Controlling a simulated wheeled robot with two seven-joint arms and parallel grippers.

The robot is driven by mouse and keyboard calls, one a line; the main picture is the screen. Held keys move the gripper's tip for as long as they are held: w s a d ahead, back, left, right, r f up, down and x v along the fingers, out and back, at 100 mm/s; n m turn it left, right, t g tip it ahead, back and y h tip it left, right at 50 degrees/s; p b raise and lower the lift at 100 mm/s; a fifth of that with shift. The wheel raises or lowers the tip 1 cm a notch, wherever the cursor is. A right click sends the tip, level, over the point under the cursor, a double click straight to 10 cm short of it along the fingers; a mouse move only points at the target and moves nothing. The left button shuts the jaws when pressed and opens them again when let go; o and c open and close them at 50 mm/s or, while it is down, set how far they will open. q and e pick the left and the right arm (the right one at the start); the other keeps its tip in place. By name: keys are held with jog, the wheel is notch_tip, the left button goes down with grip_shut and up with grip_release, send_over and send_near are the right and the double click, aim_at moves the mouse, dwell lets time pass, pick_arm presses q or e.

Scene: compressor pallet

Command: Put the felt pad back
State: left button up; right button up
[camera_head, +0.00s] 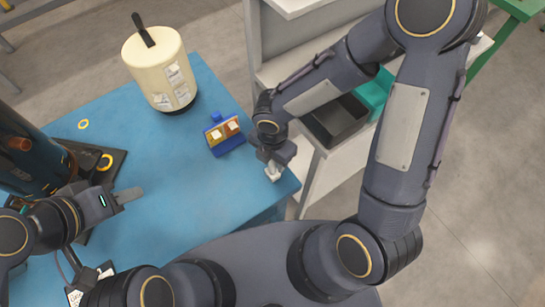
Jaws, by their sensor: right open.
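I cannot pick out a felt pad with certainty. A black compressor (25,150) stands on a dark base plate (112,160) at the left of the blue table. A cream cylinder (152,62) with a black handle stands upright at the back. My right gripper (272,172) is open, pointing down near the table's right edge; its fingertips are small and pale, and whether anything is between them is hard to see. My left gripper (130,195) is beside the base plate, over the table; I cannot tell whether its fingers are apart.
A blue holder (225,136) with small tan and brown blocks stands left of my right gripper. A dark bin (337,122) and a teal bin (375,95) stand on the shelf at right.

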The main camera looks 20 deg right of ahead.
notch_tip(320, 180, up, 12)
jog(key=shift+r+p, duration=0.1)
jog(key=shift+p, duration=1)
jog(key=s+d+r+m+t+y, duration=0.2)
jog(key=s+d+r+m, duration=0.2)
jog(key=m, duration=0.9)
jog(key=s+d+r+m+t+y, duration=0.1)
jog(key=s+d+r+m+t, duration=0.2)
jog(key=m, duration=1.1)
jog(key=shift+s+d+r+t+y, duration=0.35)
jog(key=shift+s+d+r, duration=0.65)
jog(key=shift+s+d, duration=0.85)
jog(key=shift+w+d, duration=0.1)
jog(key=shift+w, duration=0.05)
